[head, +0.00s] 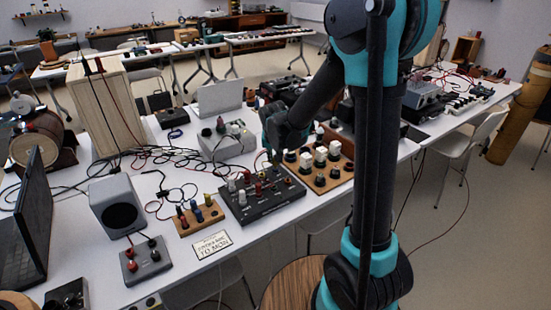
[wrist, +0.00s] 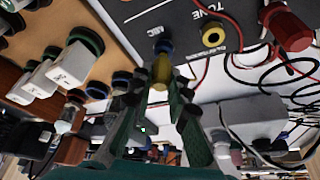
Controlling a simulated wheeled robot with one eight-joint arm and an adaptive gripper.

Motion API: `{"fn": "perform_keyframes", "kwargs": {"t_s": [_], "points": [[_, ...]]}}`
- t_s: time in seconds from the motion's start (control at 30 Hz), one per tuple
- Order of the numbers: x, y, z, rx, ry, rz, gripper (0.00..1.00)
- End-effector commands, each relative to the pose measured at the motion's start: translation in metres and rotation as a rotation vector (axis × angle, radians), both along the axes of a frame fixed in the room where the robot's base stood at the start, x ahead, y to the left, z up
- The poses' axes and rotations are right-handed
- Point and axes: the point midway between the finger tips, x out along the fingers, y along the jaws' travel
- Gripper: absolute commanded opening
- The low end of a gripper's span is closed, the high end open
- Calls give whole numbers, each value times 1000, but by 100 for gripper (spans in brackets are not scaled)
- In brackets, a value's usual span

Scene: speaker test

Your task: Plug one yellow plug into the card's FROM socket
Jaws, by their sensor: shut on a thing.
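A yellow plug (wrist: 160,71) is held between the fingers of my gripper (wrist: 158,88) in the wrist view. The plug's end lies right at a blue-ringed socket (wrist: 163,46) beside the label MIC; I cannot tell whether it is inside. A yellow-ringed socket (wrist: 213,40) beside the label TONE is to the right on the same dark panel (wrist: 130,12). In the head view my gripper (head: 272,152) is at the back edge of the black panel box (head: 262,208), and the plug is hidden. The card (head: 212,245) lies in front; its lower line reads TO MON, its upper line is too small to read.
A wooden board with white and black knobs (head: 332,184) stands right of the panel box. A small wooden block with coloured posts (head: 199,214) and a grey speaker (head: 117,207) are left. Loose cables (head: 160,160) cover the table behind them. A red post (wrist: 291,28) rises near the TONE socket.

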Motion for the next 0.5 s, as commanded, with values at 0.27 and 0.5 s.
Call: {"fn": "perform_keyframes", "kwargs": {"t_s": [0.27, 0.5], "points": [[0, 0, -5, 0, 0, 0, 0], [0, 0, -9, 0, 0, 0, 0]]}}
